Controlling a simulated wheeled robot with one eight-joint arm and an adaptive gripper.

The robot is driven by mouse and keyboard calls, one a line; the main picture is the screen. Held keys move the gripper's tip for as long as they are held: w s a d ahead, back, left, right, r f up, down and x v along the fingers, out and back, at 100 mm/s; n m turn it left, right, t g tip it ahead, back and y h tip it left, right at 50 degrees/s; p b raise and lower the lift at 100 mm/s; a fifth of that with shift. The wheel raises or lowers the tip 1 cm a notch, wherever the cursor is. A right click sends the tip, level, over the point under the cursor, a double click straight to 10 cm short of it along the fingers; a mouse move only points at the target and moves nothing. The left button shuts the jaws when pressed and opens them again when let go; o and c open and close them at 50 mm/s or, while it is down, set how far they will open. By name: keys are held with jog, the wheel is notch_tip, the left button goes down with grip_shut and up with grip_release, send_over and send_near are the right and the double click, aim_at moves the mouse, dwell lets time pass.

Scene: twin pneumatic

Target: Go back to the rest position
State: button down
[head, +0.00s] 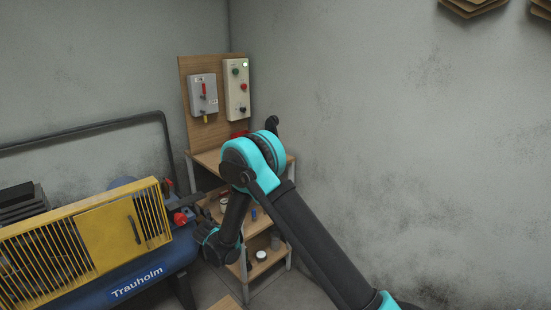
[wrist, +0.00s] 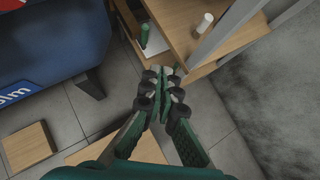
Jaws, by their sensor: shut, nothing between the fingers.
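My gripper (wrist: 163,88) is shut and empty in the wrist view, pointing down over the tiled floor beside the wooden shelf stand (wrist: 182,57). In the head view my arm reaches up from the lower right, bends in front of the stand and hangs down between the stand and the compressor. The fingertips are hard to make out there. The arm hides part of the stand's shelves.
A blue and yellow compressor (head: 108,229) marked Trauholm stands at the left. A board (head: 215,127) with a grey switch box (head: 203,95) and a button panel (head: 237,90) stands on the shelf stand. Small items sit on the shelves. A grey wall (head: 400,140) is at the right.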

jog(key=s+d+r+m+g+h, duration=0.1)
jog(key=d+r+m, duration=0.45)
jog(key=d, duration=0.55)
jog(key=s+d+r+m+g, duration=0.1)
jog(key=d+r+m, duration=0.5)
jog(key=d, duration=0.5)
jog(key=s+d+r+m+g+h, duration=0.15)
jog(key=d+r+m, duration=0.45)
jog(key=d, duration=0.6)
jog(key=s+d+m+g, duration=0.1)
jog(key=s+d+m, duration=0.8)
jog(key=s, duration=0.3)
jog(key=s+d+f+m, duration=0.1)
jog(key=s+d+m, duration=0.8)
jog(key=s+m, duration=0.3)
jog(key=shift+s+g+y, duration=0.35)
jog(key=shift+s+y, duration=0.1)
jog(key=shift+s, duration=0.15)
jog(key=shift+d, duration=0.1)
